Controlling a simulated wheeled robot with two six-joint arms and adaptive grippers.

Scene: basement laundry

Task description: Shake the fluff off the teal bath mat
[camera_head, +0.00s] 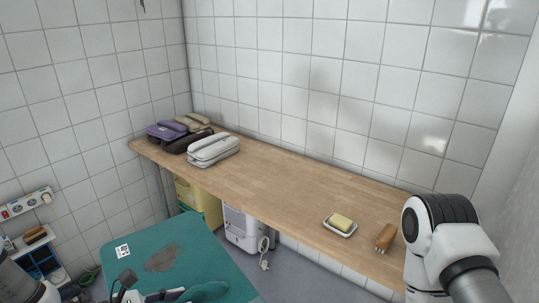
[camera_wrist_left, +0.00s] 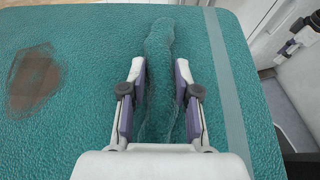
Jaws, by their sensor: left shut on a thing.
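The teal bath mat (camera_head: 200,258) fills the lower left of the head view and most of the left wrist view (camera_wrist_left: 85,110). A flat grey-brown patch (camera_head: 164,257) lies on it and also shows in the wrist view (camera_wrist_left: 34,77); I cannot tell whether it is fluff or a stain. My left gripper (camera_wrist_left: 161,72) is shut on a raised fold of the mat, with one finger on each side. In the head view it is partly cut off at the bottom edge. My right arm is at the lower right, its gripper out of frame.
A wooden counter (camera_head: 270,178) runs along the tiled wall. A yellow bin (camera_head: 196,200) and white appliance (camera_head: 241,228) stand below. A small shelf (camera_head: 42,262) is at left.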

